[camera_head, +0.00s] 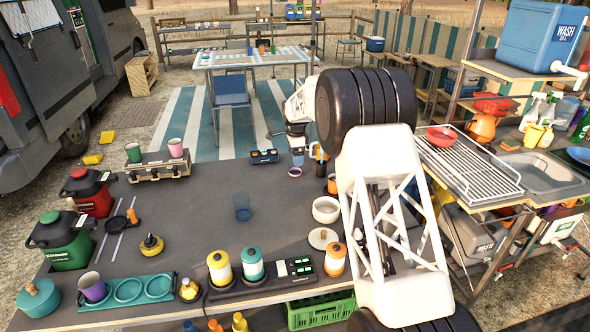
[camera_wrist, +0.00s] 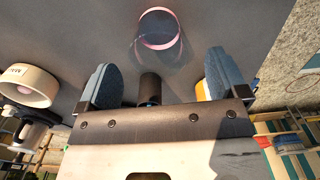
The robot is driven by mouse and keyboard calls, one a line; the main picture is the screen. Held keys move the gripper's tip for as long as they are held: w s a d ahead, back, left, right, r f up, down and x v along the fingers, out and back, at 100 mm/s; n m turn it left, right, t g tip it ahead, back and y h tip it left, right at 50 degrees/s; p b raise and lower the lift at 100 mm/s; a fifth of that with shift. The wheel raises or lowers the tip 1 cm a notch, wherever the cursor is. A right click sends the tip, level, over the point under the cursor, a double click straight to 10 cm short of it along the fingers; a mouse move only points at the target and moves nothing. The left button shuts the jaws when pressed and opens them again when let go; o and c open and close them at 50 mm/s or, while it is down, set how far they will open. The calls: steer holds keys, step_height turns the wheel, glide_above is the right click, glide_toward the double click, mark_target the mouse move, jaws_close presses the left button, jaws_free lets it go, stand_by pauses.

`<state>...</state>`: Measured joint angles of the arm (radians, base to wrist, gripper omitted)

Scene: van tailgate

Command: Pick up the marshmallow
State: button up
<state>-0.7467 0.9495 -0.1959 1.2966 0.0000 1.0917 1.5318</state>
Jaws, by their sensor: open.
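I cannot make out a marshmallow for certain in either view. My gripper (camera_head: 297,160) hangs low over the far part of the dark counter (camera_head: 205,220). In the wrist view its two blue-grey fingers (camera_wrist: 160,75) stand wide apart and grip nothing. A small dark brown cylinder (camera_wrist: 150,88) shows between them; I cannot tell what it is. A pink ring-shaped rim (camera_wrist: 158,28) lies ahead of the fingertips; a pink ring also shows below my gripper in the head view (camera_head: 295,172). A cream pot (camera_wrist: 30,86) with partly readable lettering stands left in the wrist view.
A white bowl-like pot (camera_head: 326,210) and a round lid (camera_head: 322,238) lie near my arm. The counter's centre left is mostly bare.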

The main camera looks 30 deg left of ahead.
steer(key=shift+f, duration=0.15)
steer(key=shift+s+f, duration=0.15)
steer(key=shift+f, duration=2.3)
steer(key=c, duration=1)
steer(key=shift+r, duration=0.15)
steer(key=shift+a+r, duration=0.1)
steer(key=shift+r, duration=1.5)
steer(key=shift+s+d+r, duration=0.25)
steer(key=shift+s+d, duration=1.55)
steer(key=shift+s, duration=0.2)
steer(key=shift+s+d+r, duration=0.25)
steer(key=shift+s+d, duration=1.55)
steer(key=shift+s, duration=0.15)
steer(key=shift+s+d+r, duration=0.25)
steer(key=shift+s+d, duration=1.55)
steer(key=shift+s, duration=0.2)
